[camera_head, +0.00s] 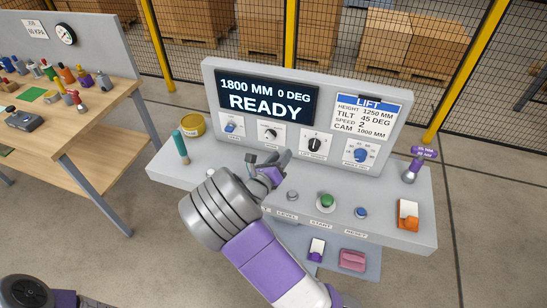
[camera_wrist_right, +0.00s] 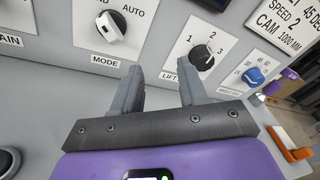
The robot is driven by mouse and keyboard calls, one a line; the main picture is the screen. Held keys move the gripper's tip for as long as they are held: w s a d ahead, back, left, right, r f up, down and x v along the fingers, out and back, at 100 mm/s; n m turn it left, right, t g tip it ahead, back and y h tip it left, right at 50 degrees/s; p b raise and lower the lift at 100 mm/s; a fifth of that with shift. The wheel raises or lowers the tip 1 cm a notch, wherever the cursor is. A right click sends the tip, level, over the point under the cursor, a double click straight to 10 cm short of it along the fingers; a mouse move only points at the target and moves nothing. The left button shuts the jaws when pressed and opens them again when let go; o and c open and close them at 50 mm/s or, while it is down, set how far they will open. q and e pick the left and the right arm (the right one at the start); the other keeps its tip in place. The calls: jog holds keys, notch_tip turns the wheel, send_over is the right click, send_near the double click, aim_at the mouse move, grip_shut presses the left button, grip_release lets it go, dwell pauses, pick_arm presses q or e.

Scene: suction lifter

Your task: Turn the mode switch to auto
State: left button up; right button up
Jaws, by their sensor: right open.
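The mode switch (camera_wrist_right: 111,26) is a black knob with a white lever on the console's upright panel, above a MODE label. AUTO is printed at its upper right, and a partly cut-off word ending in ND at its upper left. The white lever slants from upper left to lower right. The switch also shows in the head view (camera_head: 270,134), small, just above my gripper. My right gripper (camera_head: 267,161) is open and empty in front of the panel, below the switch. In the wrist view its two fingers (camera_wrist_right: 161,80) are apart, below and right of the switch, not touching it. My left gripper is not seen.
A lift knob (camera_wrist_right: 202,57) and a blue angle knob (camera_wrist_right: 256,75) sit right of the mode switch. On the console's shelf are a green button (camera_head: 326,201), a teal-handled stick (camera_head: 181,148) and a yellow tin (camera_head: 192,125). The display (camera_head: 265,98) reads READY.

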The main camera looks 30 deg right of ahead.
aim_at(269, 139)
jog(key=w+a+n+t+b, duration=0.2)
jog(key=w+a+n+t, duration=0.1)
jog(key=a+n, duration=0.15)
pick_arm(q)
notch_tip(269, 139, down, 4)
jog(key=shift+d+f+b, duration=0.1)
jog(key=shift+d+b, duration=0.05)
jog(key=shift+b, duration=0.35)
pick_arm(e)
jog(key=shift+y, duration=0.5)
jog(key=x, duration=0.7)
jog(key=shift+w+a, duration=0.25)
jog(key=shift+c, duration=0.4)
grip_shut()
